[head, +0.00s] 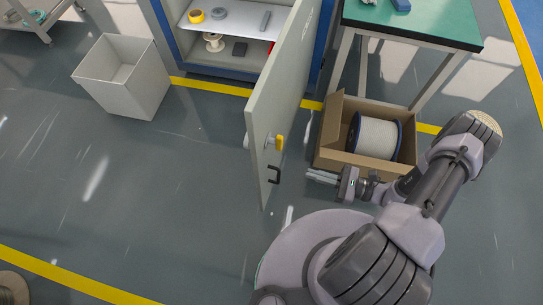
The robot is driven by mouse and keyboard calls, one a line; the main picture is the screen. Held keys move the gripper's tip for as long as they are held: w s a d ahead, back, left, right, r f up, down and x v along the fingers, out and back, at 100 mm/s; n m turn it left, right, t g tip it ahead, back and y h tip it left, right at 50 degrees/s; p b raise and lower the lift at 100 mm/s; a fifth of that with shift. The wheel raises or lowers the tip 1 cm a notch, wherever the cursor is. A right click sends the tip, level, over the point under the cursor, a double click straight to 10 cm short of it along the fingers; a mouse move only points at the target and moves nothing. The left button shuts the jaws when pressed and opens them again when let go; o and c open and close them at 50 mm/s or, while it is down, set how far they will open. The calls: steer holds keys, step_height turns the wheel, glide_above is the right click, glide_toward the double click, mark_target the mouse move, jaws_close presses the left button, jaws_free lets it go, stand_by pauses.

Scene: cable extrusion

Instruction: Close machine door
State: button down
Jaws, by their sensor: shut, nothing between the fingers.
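The machine door (283,92) is a tall grey panel, swung wide open from a blue-framed cabinet (318,60) and reaching toward me. It has a yellow handle piece (279,143) and a black pull handle (274,174) near its free edge. My gripper (312,176) is shut and empty. It points left toward the black handle, just to the right of the door, with a gap between them in the picture. I cannot tell the exact depth between fingers and door.
An open cardboard box (332,136) with a cable spool (375,136) stands right behind my gripper. A green-topped table (430,22) is at the upper right. A grey bin (120,85) stands at left. The cabinet shelf (232,22) holds small items. Floor left of the door is clear.

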mark_target(262, 160)
steer(key=b+x, duration=0.3)
steer(key=x, duration=1)
steer(key=shift+a+f, duration=0.2)
steer(key=shift+w+a+r, duration=0.1)
steer(key=shift+a, duration=0.2)
